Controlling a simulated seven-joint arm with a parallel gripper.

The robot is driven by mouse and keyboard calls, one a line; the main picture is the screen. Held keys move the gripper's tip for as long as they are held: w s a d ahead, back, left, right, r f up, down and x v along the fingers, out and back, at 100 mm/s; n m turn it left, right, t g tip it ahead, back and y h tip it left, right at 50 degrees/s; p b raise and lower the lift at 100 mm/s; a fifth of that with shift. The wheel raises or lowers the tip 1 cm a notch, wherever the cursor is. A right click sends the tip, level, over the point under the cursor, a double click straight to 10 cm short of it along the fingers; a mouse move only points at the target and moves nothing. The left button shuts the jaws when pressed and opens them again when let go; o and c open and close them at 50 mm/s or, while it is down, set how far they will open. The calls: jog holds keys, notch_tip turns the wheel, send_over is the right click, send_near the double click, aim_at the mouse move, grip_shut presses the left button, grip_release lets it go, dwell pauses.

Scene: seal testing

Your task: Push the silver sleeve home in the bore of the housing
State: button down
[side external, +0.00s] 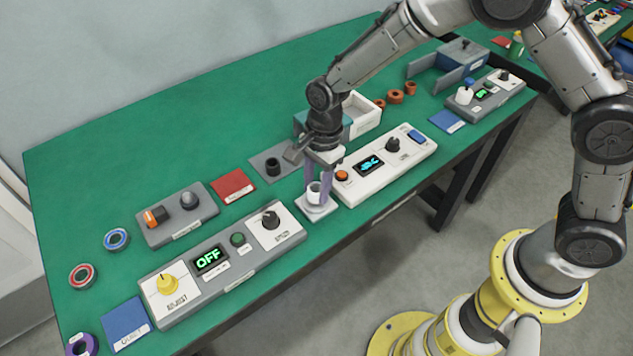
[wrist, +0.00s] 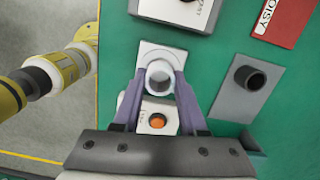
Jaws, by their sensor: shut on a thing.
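The silver sleeve (side external: 315,187) looks like a pale, open-topped ring standing upright between my purple fingers. It also shows in the wrist view (wrist: 160,72). My gripper (side external: 318,191) points down and is shut on it, with one finger on each side (wrist: 159,82). Under it is a light square-based piece, which seems to be the housing (side external: 316,210), near the table's front edge; its flat plate shows in the wrist view (wrist: 150,49). The fingers hide the join, so I cannot tell how deep the sleeve sits in the bore.
A grey control box (side external: 223,264) stands close on the left, a white one (side external: 387,163) close on the right. Behind are a grey plate with a dark round part (side external: 272,165), a red card (side external: 233,184) and an open white box (side external: 362,115). The back left table is clear.

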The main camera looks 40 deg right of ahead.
jog(key=shift+f, duration=0.35)
dwell(0.6)
grip_release()
dwell(0.3)
jog(key=shift+r, duration=0.1)
jog(key=shift+d+r, duration=0.15)
jog(key=shift+r, duration=1.2)
jog(key=shift+d+r, duration=0.15)
jog(key=shift+r, duration=1.15)
jog(key=shift+w, duration=0.1)
